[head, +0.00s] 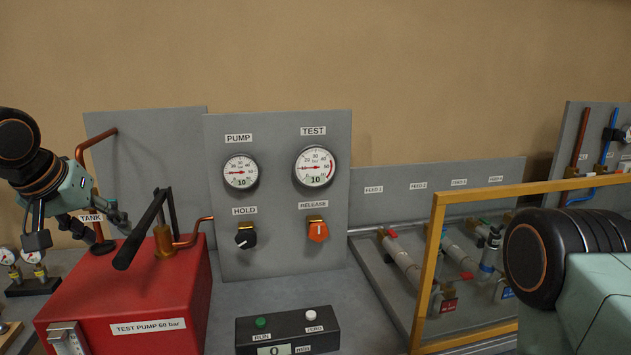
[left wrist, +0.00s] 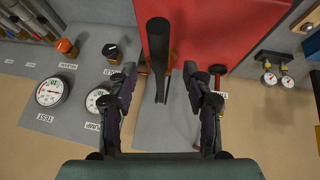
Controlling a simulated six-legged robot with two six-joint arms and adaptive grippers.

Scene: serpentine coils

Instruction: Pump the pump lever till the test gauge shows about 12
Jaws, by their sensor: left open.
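The pump lever (head: 140,230) is a black bar angled down toward me from a brass post on the red test pump (head: 120,290). In the left wrist view the lever (left wrist: 159,45) shows between and beyond my finger tips. My left gripper (head: 78,228) is open and empty, left of the lever and apart from it in the head view; it also shows in the left wrist view (left wrist: 160,76). The round TEST gauge (head: 314,167) has a red needle pointing left and a readout of 10. My right gripper is out of view.
The PUMP gauge (head: 240,171) also reads 10. Below are the black HOLD knob (head: 246,236) and orange RELEASE knob (head: 318,231). A dark box (head: 287,329) has green and white buttons. A yellow frame (head: 430,270) stands at right. A copper pipe (head: 82,165) rises behind my left gripper.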

